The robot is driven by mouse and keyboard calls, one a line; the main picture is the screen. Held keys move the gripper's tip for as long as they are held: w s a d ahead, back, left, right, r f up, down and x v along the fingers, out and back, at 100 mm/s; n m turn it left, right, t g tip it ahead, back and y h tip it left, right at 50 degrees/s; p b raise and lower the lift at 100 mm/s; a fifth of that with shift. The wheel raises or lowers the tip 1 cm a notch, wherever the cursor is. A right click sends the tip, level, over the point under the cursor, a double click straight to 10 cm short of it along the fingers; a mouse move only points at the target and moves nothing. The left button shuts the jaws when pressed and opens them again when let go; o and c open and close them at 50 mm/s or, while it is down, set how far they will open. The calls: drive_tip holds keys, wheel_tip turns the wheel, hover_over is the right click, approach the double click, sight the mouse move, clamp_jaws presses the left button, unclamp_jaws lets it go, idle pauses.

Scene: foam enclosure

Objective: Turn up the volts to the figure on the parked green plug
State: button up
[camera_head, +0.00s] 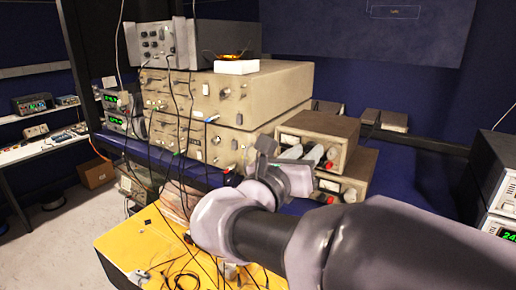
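My arm reaches in from the lower right, and my gripper (304,153) is in front of the upper small beige instrument (322,133). Two pale finger-like parts show beside its front panel. I cannot tell how far apart they are or whether they touch it. A red knob or terminal (329,165) is just below them. The lower small beige instrument (356,172) is partly hidden by my arm. A power supply (488,168) at the right edge has a green lit display beginning "24", cut off by the frame. Small green spots show among the cables, but no plug with a readable figure.
Large stacked beige instruments (228,95) stand on the blue bench, with a grey unit (165,42) on top. Cables hang down their fronts to a yellow surface (135,243). Another supply (118,100) with lit displays stands left. A white side table (40,145) is far left.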

clamp_jaws()
drive_tip(key=shift+f+b, duration=0.1)
drive_tip(key=shift+b, duration=0.3)
